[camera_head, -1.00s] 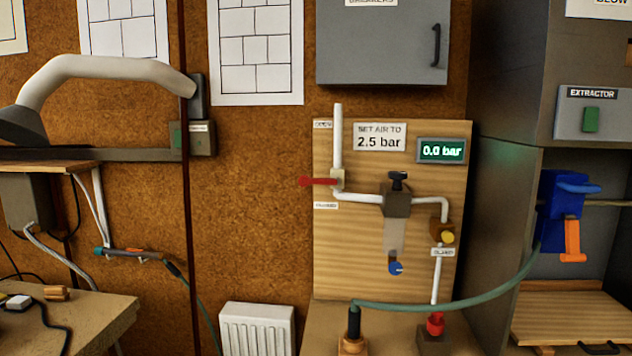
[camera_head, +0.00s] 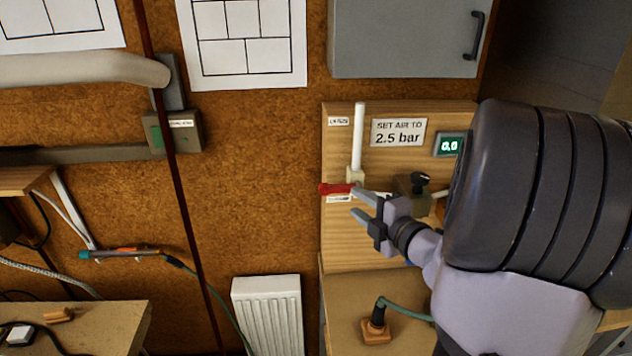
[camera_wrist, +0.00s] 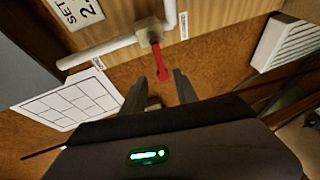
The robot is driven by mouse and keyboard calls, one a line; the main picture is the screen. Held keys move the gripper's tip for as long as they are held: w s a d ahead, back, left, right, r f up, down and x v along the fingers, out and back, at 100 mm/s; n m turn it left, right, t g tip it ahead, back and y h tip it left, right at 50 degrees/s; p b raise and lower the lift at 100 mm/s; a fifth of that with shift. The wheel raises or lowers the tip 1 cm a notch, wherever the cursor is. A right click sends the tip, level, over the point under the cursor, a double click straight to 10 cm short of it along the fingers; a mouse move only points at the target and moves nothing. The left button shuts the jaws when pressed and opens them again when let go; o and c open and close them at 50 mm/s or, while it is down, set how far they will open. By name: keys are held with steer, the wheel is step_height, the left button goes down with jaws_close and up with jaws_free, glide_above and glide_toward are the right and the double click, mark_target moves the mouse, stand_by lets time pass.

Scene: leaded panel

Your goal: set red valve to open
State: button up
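The red valve lever (camera_head: 337,189) sits at the left edge of the wooden air panel, on a pale valve body (camera_head: 355,175) below a white vertical pipe. The lever points left, roughly level. Small labels sit above and below it, too blurred to read surely. My gripper (camera_head: 360,205) is open beside the lever, its fingers pointing left toward it. In the wrist view the red lever (camera_wrist: 161,62) reaches toward the gap between the open fingers (camera_wrist: 159,76), its end near the fingertips. I cannot tell whether they touch.
The pressure display (camera_head: 450,145) reads about 0.0, beside a sign (camera_head: 398,132) saying 2.5 bar. A regulator with a black knob (camera_head: 419,180) is right of the valve, partly behind my arm. A grey cabinet (camera_head: 400,35) hangs above. A white radiator (camera_head: 268,312) stands below left.

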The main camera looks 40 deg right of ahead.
mark_target(333, 187)
steer(key=x, duration=0.6)
steer(key=b+x, duration=0.1)
steer(key=x, duration=0.6)
steer(key=shift+w+a+f, duration=0.1)
steer(key=shift+w+a, duration=0.1)
steer(key=shift+w, duration=0.05)
jaws_close()
stand_by(0.5)
